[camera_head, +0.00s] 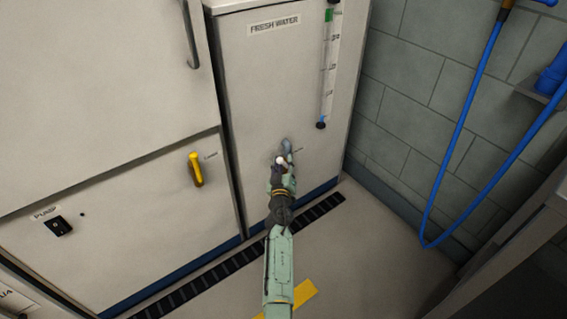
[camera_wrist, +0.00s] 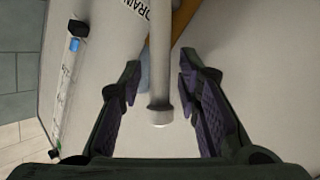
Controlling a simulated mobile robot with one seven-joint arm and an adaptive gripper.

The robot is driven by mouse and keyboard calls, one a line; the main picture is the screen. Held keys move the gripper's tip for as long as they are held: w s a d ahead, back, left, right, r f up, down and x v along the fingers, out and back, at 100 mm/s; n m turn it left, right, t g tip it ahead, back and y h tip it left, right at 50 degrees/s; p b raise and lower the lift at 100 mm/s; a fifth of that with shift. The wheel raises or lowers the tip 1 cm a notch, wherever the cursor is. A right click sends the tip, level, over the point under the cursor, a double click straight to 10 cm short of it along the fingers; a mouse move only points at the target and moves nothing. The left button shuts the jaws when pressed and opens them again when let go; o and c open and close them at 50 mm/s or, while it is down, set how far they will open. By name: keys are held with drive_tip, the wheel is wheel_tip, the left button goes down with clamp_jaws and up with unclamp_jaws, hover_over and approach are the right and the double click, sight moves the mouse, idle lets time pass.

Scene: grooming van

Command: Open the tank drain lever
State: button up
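The drain lever (camera_wrist: 160,80) is a pale grey bar with a round, light end. In the wrist view it reaches down between my fingers, beside a label reading "DRAIN" (camera_wrist: 134,7). My gripper (camera_wrist: 157,82) is open, with one dark padded finger on each side of the lever and a visible gap to both. In the head view my gripper (camera_head: 281,165) is at the low front of the white fresh water tank (camera_head: 265,85). It hides most of the lever there; a blue-grey part (camera_head: 287,147) shows just beyond it.
A level gauge (camera_head: 330,70) runs down the tank's right side. A yellow handle (camera_head: 195,169) and a pump switch (camera_head: 58,226) are on the cabinet to the left. A blue hose (camera_head: 461,125) hangs at the right wall. A dark floor grate (camera_head: 185,289) runs along the cabinet base.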

clamp_jaws()
idle(0.6)
